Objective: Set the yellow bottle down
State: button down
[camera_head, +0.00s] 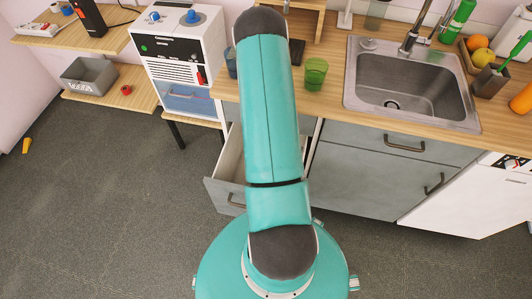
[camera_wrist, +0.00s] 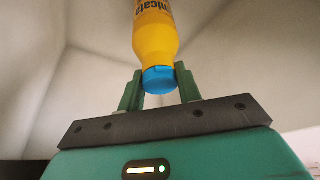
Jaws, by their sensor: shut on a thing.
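In the wrist view, my gripper (camera_wrist: 158,76) has its two green fingers on either side of the blue cap of the yellow bottle (camera_wrist: 155,38). The fingers are shut on the bottle at its cap end. Dark lettering shows on the bottle's body, and its far end is cut off by the top of the picture. Pale walls with corners surround it, and I cannot tell which surface lies beyond it. In the head view my arm hides both gripper and bottle.
A grey drawer (camera_head: 228,192) stands open under the wooden counter (camera_head: 322,105). A green cup (camera_head: 315,74) stands on the counter, left of the sink (camera_head: 410,88). A white machine (camera_head: 180,70) stands at the left. The grey floor (camera_head: 95,220) at the left is mostly clear.

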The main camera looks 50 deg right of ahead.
jog(key=shift+w+d, duration=0.3)
jog(key=shift+d, duration=0.35)
jog(key=shift+f, duration=0.55)
jog(key=c, duration=1)
grip_release()
jog(key=shift+f, duration=0.1)
jog(key=shift+o, duration=0.2)
jog(key=shift+a, duration=0.1)
jog(key=v, duration=1.2)
